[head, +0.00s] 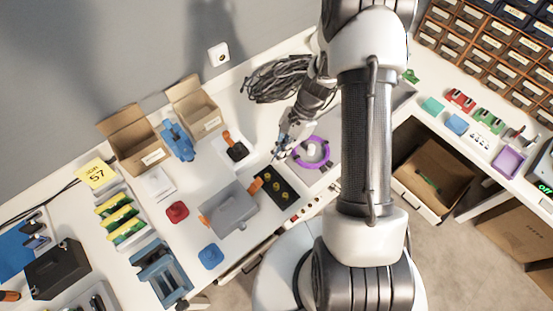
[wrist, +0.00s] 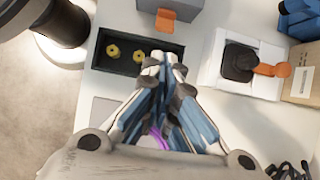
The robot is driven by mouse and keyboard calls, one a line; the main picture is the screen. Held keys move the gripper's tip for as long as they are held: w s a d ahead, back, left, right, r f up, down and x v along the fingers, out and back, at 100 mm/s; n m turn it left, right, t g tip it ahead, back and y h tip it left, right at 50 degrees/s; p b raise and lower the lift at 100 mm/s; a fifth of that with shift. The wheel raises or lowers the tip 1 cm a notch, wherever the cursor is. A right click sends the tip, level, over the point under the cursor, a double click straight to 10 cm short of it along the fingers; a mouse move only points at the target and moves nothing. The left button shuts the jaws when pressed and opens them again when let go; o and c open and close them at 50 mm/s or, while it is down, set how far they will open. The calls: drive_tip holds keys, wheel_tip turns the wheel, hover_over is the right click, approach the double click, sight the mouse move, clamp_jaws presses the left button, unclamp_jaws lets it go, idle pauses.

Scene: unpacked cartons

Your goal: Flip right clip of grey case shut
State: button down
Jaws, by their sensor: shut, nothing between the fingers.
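The grey case (head: 230,208) lies on the white bench, left of the black tray, with its lid down. Its orange right clip (head: 257,185) sits at the edge facing the tray; the left clip (head: 204,220) is on the opposite side. The wrist view shows part of the case (wrist: 187,10) at the top edge, with the orange right clip (wrist: 165,17) against its near side. I cannot tell whether the clip is latched. My gripper (head: 279,154) is shut and empty beyond the tray's end; in the wrist view its fingertips (wrist: 164,60) are apart from the clip.
The black tray (wrist: 103,62) with yellow rings lies between my gripper and the case. A black-and-orange device (head: 236,150) stands on a white plate close by. A purple ring (head: 325,161) lies right of my gripper, and dark cables (head: 275,80) lie behind.

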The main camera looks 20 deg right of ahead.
sight(254, 187)
drive_tip(key=b+x, duration=0.2)
drive_tip(key=x, duration=0.6)
drive_tip(key=shift+a+f, duration=0.1)
